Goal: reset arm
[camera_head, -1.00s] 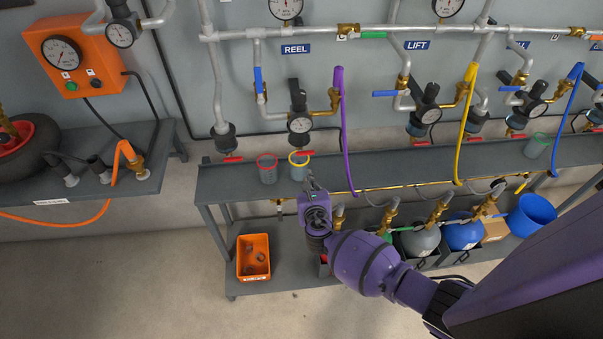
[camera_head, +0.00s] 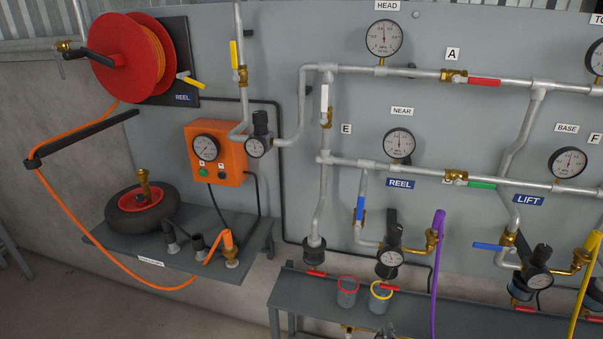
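Neither of my arms nor grippers shows in the head view now. The view holds the pipe wall with its gauges and valves. The HEAD gauge (camera_head: 384,38) is at the top, the NEAR gauge (camera_head: 399,144) below it, and the BASE gauge (camera_head: 567,162) at the right. The valve handles differ in colour: red (camera_head: 484,81), green (camera_head: 481,185), white (camera_head: 324,97), and blue (camera_head: 360,207). An orange box (camera_head: 215,152) with a gauge and buttons is mounted left of the pipes.
A red hose reel (camera_head: 105,60) hangs upper left, its orange hose (camera_head: 75,218) looping down. A wheel (camera_head: 142,212) lies on the left shelf (camera_head: 200,262). Red-rimmed (camera_head: 347,297) and yellow-rimmed (camera_head: 380,301) cups stand on the grey bench (camera_head: 310,306). A purple hose (camera_head: 436,255) hangs nearby.

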